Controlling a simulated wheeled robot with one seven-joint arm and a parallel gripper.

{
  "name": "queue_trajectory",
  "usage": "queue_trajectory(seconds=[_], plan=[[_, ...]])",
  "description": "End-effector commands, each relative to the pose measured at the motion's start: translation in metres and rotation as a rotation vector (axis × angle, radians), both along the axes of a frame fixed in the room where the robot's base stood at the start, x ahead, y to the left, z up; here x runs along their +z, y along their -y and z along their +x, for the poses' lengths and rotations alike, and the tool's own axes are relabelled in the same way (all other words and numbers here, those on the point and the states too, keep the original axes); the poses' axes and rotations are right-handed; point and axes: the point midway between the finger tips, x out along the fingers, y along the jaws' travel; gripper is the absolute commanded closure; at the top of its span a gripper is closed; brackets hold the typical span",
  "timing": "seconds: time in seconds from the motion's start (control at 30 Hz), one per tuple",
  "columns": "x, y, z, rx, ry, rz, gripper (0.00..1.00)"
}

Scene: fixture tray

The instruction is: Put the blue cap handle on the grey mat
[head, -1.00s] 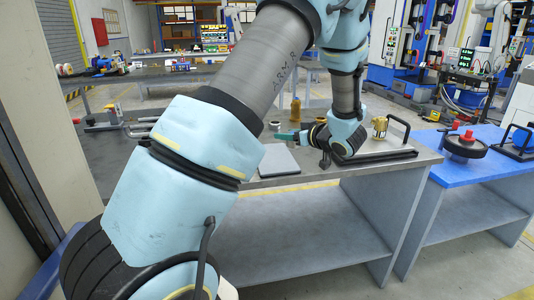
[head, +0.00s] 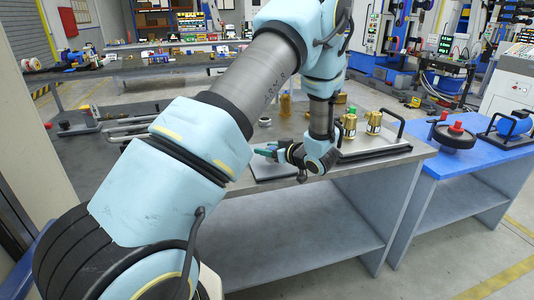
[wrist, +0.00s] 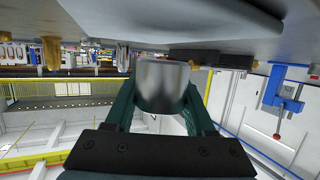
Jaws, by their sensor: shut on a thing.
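My gripper (head: 266,152) is over the grey mat (head: 272,172) on the grey table in the head view and hides part of it. In the wrist view my gripper's green fingers (wrist: 161,100) are shut on a smooth grey metal cylinder, which I take to be the blue cap handle (wrist: 163,82). No blue shows on it from here. The grey mat (wrist: 180,20) fills the top of the wrist view, apart from the held piece as far as I can tell. In the head view the held piece cannot be made out.
Two brass fittings (head: 373,121) (head: 349,124) stand right of my arm, near a black rail with a handle (head: 378,153). An amber bottle (head: 285,106) and a small ring (head: 264,121) stand behind the mat. A blue table (head: 450,165) adjoins on the right.

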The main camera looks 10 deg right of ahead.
Motion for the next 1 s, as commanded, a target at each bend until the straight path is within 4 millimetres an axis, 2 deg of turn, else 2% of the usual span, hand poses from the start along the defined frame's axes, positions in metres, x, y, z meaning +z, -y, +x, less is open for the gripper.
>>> queue_trajectory(seconds=[0.2, 0.6, 0.63, 0.87, 1.0], plan=[[-0.021, 0.0, 0.0, 0.0, 0.001, 0.001, 1.0], [-0.027, 0.0, 0.0, 0.0, 0.001, 0.0, 1.0], [-0.026, 0.0, 0.0, 0.0, 0.0, -0.001, 0.42], [-0.026, 0.0, 0.0, 0.0, 0.0, -0.001, 0.16], [-0.026, 0.0, 0.0, 0.0, 0.0, -0.001, 0.15]])
